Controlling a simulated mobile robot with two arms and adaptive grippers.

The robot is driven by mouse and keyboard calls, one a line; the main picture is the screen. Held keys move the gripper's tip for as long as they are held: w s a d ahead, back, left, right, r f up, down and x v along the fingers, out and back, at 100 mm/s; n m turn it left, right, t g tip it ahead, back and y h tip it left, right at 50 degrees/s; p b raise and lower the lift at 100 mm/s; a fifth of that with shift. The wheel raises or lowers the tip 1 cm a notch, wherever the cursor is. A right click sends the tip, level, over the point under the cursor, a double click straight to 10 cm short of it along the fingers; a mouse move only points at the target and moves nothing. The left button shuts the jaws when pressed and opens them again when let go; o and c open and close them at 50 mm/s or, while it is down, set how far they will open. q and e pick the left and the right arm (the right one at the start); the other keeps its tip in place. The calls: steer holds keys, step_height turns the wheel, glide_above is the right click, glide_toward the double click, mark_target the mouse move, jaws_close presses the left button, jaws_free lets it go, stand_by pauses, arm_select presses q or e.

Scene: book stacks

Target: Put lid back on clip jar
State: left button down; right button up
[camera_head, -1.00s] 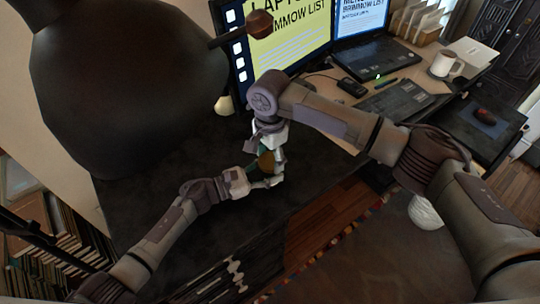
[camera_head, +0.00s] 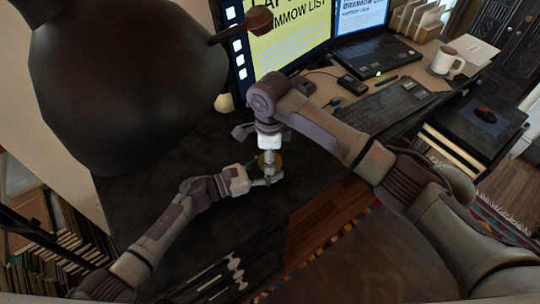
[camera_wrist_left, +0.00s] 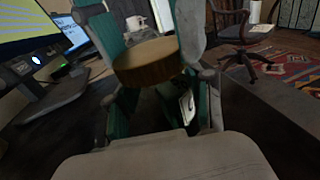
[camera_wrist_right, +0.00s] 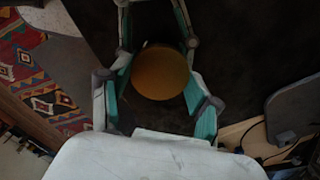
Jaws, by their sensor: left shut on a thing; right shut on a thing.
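A round brown lid (camera_wrist_right: 160,75) shows from above between the teal-padded fingers of my right gripper (camera_wrist_right: 155,50), which points down and is shut on it. The lid shows side-on in the left wrist view (camera_wrist_left: 147,62), between the fingers of my left gripper (camera_wrist_left: 148,38). In the head view my left gripper (camera_head: 262,181) reaches in from the left, below my right gripper (camera_head: 268,158). My left gripper is shut on what appears to be the clip jar, mostly hidden; a pale, clip-like shape (camera_wrist_left: 187,103) shows below the lid. Whether lid and rim touch, I cannot tell.
Both grippers meet over the dark desk top (camera_head: 150,215). A large dark lamp shade (camera_head: 125,85) fills the upper left. Behind stand a yellow-screened monitor (camera_head: 285,35), a laptop (camera_head: 375,50), a keyboard (camera_head: 385,108) and a white mug (camera_head: 447,62).

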steer(key=m, duration=0.3)
steer(key=shift+s+a, duration=0.1)
steer(key=shift+a, duration=0.05)
steer(key=m, duration=0.2)
steer(key=shift+a+r+m, duration=0.1)
steer(key=shift+a+m, duration=0.15)
steer(key=shift+m, duration=0.15)
steer(key=shift+w+a+r+m, duration=0.15)
steer(key=shift+w+m, duration=0.05)
steer(key=shift+m, duration=0.9)
steer(key=shift+d+m, duration=0.5)
steer(key=o, duration=0.8)
steer(key=shift+s+f, duration=0.1)
steer(key=shift+f, duration=0.1)
steer(key=shift+c, duration=0.4)
